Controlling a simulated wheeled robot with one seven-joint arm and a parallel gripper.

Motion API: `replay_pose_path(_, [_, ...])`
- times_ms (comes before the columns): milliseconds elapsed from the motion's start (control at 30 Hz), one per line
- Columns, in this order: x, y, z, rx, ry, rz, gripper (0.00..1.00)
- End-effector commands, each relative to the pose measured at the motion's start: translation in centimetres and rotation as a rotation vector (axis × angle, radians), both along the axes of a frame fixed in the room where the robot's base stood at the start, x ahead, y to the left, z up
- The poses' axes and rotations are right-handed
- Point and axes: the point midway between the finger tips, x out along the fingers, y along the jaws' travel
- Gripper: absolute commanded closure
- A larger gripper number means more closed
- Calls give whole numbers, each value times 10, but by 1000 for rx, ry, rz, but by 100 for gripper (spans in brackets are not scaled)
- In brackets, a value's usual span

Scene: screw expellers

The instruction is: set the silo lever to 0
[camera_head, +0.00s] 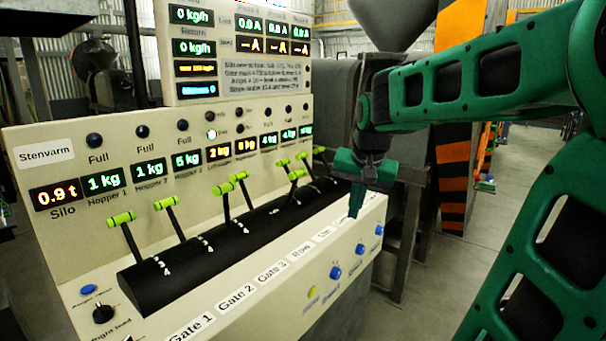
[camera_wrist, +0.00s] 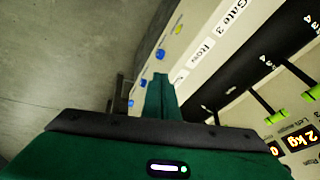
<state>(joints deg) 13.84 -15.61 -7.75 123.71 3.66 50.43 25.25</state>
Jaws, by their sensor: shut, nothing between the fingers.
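A sloped control panel has a row of levers with bright green handles rising from a black curved housing (camera_head: 190,245). The leftmost lever (camera_head: 122,218) leans back toward the panel below the "Silo" readout (camera_head: 55,196), which shows 0.9 t. No lever label reading silo is legible, and the small scale digits at the lever bases are too blurred to tell settings. My green gripper (camera_head: 356,200) is shut and empty, pointing down near the right front of the panel, away from the leftmost lever. In the wrist view its closed fingers (camera_wrist: 160,92) show beside the front ledge.
The front ledge carries labels Gate 1 to Gate 3 and blue knobs (camera_head: 335,272). A black knob (camera_head: 103,313) and blue button (camera_head: 89,289) sit at the lower left. Other levers (camera_head: 223,188) stand close together toward the right. A striped orange post (camera_head: 452,160) stands behind.

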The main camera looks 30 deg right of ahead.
Motion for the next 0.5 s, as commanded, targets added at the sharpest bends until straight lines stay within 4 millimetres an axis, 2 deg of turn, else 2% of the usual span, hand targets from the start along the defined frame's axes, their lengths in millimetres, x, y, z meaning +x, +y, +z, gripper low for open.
replay_pose_path(33, [35,-3,18,-1,-56,-35,100])
replay_pose_path(100, [76,-7,43,4,-137,-88,100])
replay_pose_path(200, [120,-8,70,20,-228,-145,100])
replay_pose_path(333, [151,-8,90,38,-295,-186,100])
replay_pose_path(500, [165,-11,87,44,-313,-201,100])
